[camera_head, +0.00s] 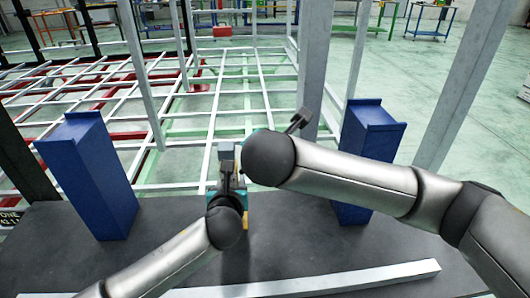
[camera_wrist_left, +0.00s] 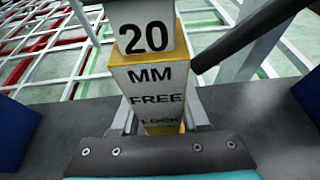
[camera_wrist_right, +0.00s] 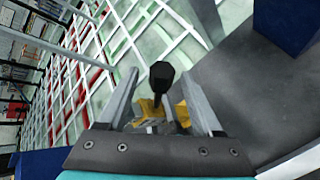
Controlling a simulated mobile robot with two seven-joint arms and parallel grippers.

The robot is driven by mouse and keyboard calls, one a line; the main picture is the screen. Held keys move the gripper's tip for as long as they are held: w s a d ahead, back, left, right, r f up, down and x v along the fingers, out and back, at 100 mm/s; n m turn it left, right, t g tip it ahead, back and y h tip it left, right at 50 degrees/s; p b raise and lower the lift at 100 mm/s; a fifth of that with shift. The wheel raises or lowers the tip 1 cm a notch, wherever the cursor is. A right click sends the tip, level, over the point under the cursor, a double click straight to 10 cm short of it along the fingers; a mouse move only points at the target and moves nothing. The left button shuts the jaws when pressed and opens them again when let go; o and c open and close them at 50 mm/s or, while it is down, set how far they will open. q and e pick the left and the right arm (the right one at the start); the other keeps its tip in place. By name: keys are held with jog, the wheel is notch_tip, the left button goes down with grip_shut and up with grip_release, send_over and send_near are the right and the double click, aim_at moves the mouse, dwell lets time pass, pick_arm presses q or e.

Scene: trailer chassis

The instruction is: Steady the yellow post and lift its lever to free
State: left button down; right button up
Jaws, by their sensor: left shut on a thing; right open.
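The yellow post (camera_wrist_left: 178,60) stands in the left wrist view, with a pale face marked "MM FREE LOCK" and a grey block marked "20" on top. My left gripper (camera_wrist_left: 158,104) is shut on the post, one finger along each side. In the right wrist view, the dark lever (camera_wrist_right: 160,78) with a rounded end rises near the yellow parts of the post (camera_wrist_right: 182,114). My right gripper (camera_wrist_right: 160,92) is open, its fingers on either side of the lever with gaps. In the head view my arms hide most of the post and the right gripper.
Blue blocks stand left (camera_head: 92,175) and right (camera_head: 365,135) on the dark deck (camera_head: 165,240). A pale bar (camera_head: 400,272) lies along the near edge. White frame bars spread beyond the deck, and grey uprights (camera_head: 312,70) rise on the right.

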jog(key=v, duration=1)
jog(key=shift+s, duration=0.2)
